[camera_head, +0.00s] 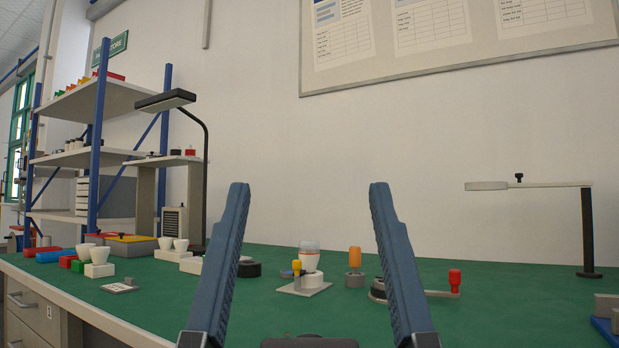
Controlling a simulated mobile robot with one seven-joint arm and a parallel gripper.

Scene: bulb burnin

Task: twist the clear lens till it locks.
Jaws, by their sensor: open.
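What looks like the clear lens (309,246) is a pale, see-through cap with an orange band under it. It sits upright on a white cup-shaped body (309,265), which stands on a light base plate (304,288) on the green bench. My gripper (309,188) is open, with its two blue fingers raised on either side of the picture's middle. The lens shows in the gap between the fingers, beyond them and apart from them. Nothing is between the fingers. Whether the lens is locked cannot be told.
A small yellow-topped post (297,267) stands beside the lens. An orange-topped piece (355,259) and a red-handled lever (455,281) are to the right. White cups (181,245), a black lamp (166,100) and shelves are left. A flat-armed stand (587,230) is right. Bench front centre-right is clear.

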